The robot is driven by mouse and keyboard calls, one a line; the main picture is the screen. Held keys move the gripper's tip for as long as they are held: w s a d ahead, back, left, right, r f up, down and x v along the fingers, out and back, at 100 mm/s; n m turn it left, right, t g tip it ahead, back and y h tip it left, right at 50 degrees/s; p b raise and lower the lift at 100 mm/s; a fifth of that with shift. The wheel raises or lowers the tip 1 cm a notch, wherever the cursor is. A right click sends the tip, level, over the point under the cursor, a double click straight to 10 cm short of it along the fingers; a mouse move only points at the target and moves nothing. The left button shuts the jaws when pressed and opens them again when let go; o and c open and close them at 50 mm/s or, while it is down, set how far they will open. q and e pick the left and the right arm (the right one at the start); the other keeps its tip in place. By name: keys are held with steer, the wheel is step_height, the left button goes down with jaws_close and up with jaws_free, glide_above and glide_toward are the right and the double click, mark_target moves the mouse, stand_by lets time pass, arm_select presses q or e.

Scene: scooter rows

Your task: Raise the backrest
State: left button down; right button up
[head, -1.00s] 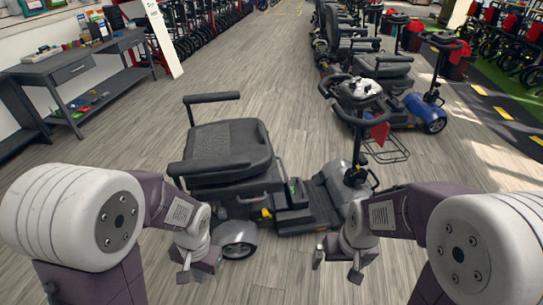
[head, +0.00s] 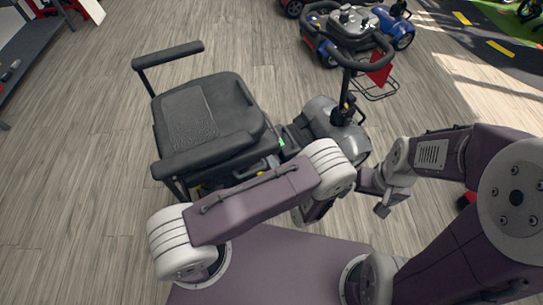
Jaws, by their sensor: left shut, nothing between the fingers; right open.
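The grey mobility scooter stands in the middle of the head view. Its black backrest (head: 190,125) lies folded flat over the seat, with armrests (head: 168,54) on both sides. My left gripper (head: 314,212) is shut and empty, in front of the scooter's footwell side, partly hidden by my own forearm. My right gripper (head: 373,198) is open and empty, to the right of the scooter's front end. Neither gripper is seen touching the backrest. My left forearm covers the scooter's lower near side.
The scooter's steering column (head: 347,90) with handlebar rises at its front, with a wire basket (head: 376,90) beside it. A blue scooter (head: 395,30) stands behind at top right. A dark bench shelf (head: 30,55) is at the left edge. The wooden floor left of the scooter is clear.

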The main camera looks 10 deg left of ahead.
mark_target(258, 135)
arm_select(q)
steer(key=b+x, duration=0.1)
steer(key=x, duration=0.7)
steer(key=shift+s, duration=0.1)
steer(key=r+p, duration=0.2)
steer(key=r, duration=0.1)
steer(key=r+p, duration=0.5)
steer(key=shift+s+a+r, duration=0.25)
steer(key=shift+a+r, duration=0.05)
steer(key=shift+a, duration=0.1)
steer(key=shift+s+a+r, duration=0.1)
steer(key=shift+a, duration=0.05)
